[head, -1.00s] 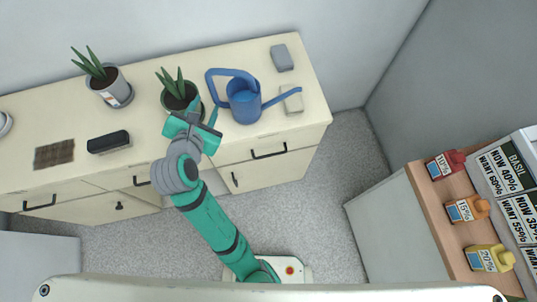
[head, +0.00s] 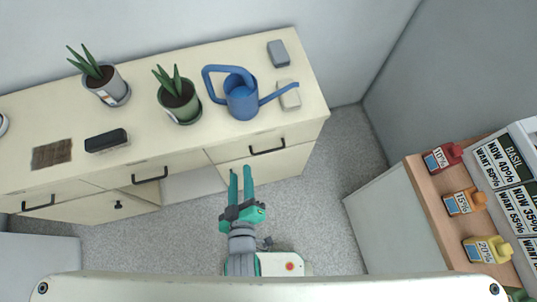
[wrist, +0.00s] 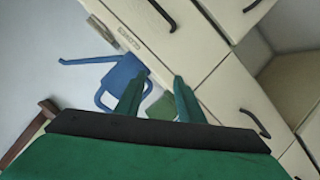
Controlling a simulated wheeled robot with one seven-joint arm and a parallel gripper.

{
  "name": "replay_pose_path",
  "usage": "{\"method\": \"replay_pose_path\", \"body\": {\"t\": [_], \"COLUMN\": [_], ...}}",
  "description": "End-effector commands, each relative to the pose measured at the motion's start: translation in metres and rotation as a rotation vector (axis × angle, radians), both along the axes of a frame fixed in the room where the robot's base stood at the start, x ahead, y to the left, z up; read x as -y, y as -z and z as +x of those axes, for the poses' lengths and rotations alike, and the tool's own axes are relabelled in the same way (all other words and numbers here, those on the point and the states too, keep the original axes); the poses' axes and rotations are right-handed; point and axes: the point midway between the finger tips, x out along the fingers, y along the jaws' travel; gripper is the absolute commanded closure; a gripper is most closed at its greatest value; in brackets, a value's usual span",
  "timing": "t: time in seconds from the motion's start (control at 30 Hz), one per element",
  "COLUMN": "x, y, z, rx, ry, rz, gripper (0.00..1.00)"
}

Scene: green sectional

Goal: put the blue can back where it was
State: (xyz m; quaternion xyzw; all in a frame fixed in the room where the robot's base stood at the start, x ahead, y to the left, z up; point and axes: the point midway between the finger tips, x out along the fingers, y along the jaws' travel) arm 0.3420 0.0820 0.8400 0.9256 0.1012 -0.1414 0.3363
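The blue watering can (head: 241,102) stands upright on the cream counter, right of the green-potted plant. Its loop handle points left and its spout points right, passing close to a beige block (head: 289,95). My gripper (head: 240,178) is open and empty over the floor in front of the drawers, well apart from the can. In the wrist view the blue can (wrist: 122,74) shows beyond the two green fingers (wrist: 152,85), partly hidden by one of them. Between the fingers is part of a green pot (wrist: 163,107).
The cream counter (head: 150,75) also holds a green-potted plant (head: 179,100), a grey-potted plant (head: 108,86), a black-topped block (head: 106,141), a brown mat (head: 52,153) and a grey block (head: 278,53). A shelf with bottles (head: 463,201) stands right. Grey floor (head: 300,200) is clear.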

Motion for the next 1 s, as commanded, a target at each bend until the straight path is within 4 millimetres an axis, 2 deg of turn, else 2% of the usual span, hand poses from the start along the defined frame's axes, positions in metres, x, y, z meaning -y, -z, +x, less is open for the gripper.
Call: {"method": "replay_pose_path", "body": {"t": [0.03, 0.2, 0.4, 0.57, 1.0], "x": [0.011, 0.044, 0.072, 0.081, 0.081], "y": [0.002, -0.006, -0.022, -0.029, -0.029], "z": [-0.018, -0.065, -0.101, -0.111, -0.111], "rx": [-0.006, 0.018, 0.052, 0.067, 0.069], "ry": [0.041, 0.170, 0.264, 0.287, 0.288], "rz": [0.081, 0.363, 0.585, 0.652, 0.657], "gripper": [0.65, 0.65, 0.65, 0.65, 0.65]}}
